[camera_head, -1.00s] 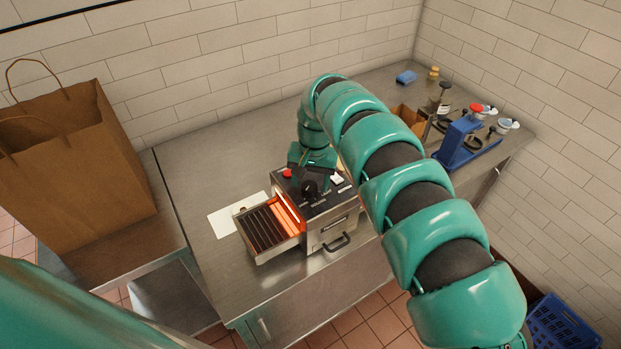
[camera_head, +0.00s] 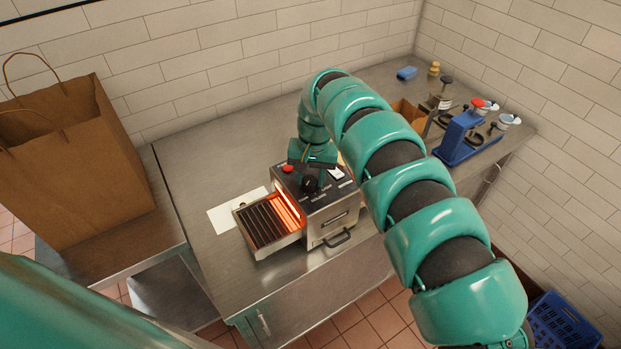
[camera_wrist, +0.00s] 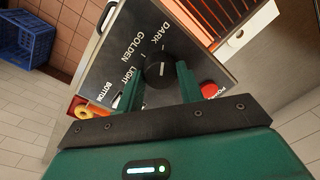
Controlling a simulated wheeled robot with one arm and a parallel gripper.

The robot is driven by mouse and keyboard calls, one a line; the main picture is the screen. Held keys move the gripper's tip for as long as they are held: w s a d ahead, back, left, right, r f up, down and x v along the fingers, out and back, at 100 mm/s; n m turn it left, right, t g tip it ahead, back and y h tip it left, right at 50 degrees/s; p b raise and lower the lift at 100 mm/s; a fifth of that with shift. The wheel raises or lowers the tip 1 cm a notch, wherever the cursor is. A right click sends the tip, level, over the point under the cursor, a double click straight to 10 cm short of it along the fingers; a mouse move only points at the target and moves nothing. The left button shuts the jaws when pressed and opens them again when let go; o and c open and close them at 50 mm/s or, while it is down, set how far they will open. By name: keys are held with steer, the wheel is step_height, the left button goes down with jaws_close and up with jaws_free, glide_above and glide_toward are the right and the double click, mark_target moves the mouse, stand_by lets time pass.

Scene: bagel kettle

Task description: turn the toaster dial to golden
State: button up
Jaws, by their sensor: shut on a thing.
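The toaster (camera_head: 332,212) is a metal box with a dark top panel and a glowing rack (camera_head: 268,227) sticking out on its left. The black dial (camera_wrist: 158,72) sits on the panel by the printed words DARK, GOLDEN and LIGHT, which show in the wrist view. The dial also shows in the head view (camera_head: 310,183). My gripper (camera_wrist: 158,84) is at the dial from above, with one green finger on each side, shut on it. A short pale mark is on the dial face, but I cannot tell for sure which word it points to.
A red power button (camera_wrist: 208,90) is close beside one finger. A white card (camera_head: 235,212) lies left of the toaster. A brown paper bag (camera_head: 75,165) stands at far left. A blue device (camera_head: 458,140) stands at back right. The counter behind the toaster is mostly clear.

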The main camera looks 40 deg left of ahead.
steer(key=n+b, duration=0.2)
steer(key=b, duration=0.1)
steer(key=shift+f, duration=0.35)
steer(key=shift+a+r+n+b, duration=0.1)
steer(key=shift+n+b, duration=0.7)
steer(key=shift+n, duration=0.1)
steer(key=n, duration=0.3)
steer(key=shift+r+n, duration=0.3)
steer(key=shift+r, duration=0.05)
steer(key=shift+n+h+p, duration=0.3)
steer(key=shift+n+p, duration=0.7)
steer(key=shift+n, duration=0.7)
steer(key=shift+f, duration=0.1)
steer(key=o, duration=1)
